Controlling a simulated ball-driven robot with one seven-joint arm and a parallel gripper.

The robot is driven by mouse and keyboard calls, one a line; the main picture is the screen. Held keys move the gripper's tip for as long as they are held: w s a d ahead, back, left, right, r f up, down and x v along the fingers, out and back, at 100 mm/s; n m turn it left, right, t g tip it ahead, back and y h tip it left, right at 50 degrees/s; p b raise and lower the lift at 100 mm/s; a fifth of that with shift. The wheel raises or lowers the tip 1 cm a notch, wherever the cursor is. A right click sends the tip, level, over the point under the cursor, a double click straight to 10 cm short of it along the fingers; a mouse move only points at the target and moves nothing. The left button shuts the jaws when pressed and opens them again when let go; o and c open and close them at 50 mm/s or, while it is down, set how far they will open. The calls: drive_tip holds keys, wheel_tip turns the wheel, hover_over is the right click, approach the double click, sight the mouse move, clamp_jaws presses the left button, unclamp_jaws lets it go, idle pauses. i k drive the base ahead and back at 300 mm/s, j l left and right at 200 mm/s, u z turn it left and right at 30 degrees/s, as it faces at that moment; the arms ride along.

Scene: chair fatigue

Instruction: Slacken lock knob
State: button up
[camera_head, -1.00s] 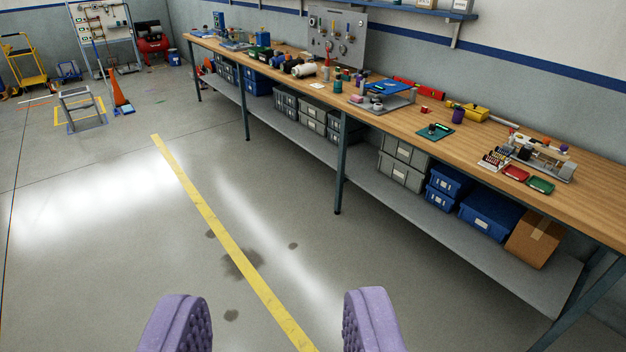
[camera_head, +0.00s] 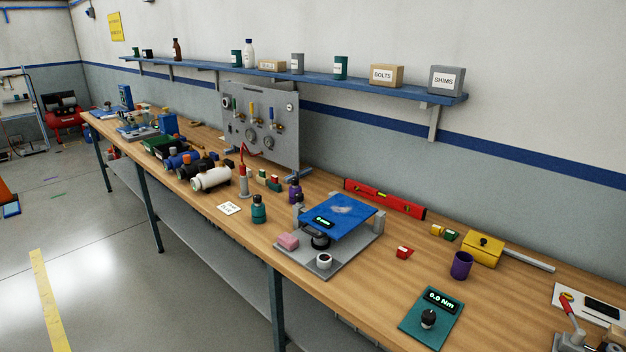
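I cannot tell for sure which part is the lock knob. A black round knob (camera_head: 320,239) sits at the front of a grey-based fixture (camera_head: 326,262) with a blue top plate (camera_head: 340,216) and a small green readout. Another black knob (camera_head: 428,318) stands on a green torque meter (camera_head: 436,297) that reads 0.0 Nm. A grey upright panel (camera_head: 290,145) behind carries several small knobs and gauges. My gripper is not in this view.
The wooden workbench (camera_head: 385,285) runs along the wall under a blue shelf (camera_head: 300,77). A purple cup (camera_head: 461,265), a yellow box (camera_head: 483,251), a red level (camera_head: 385,199), a teal bottle (camera_head: 259,208) and a red-handled clamp (camera_head: 570,315) stand on it. Open floor lies left.

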sight(299, 197)
drive_tip(key=i+j+z, duration=0.45)
drive_tip(key=i+j, duration=2.35)
drive_tip(key=i, duration=0.15)
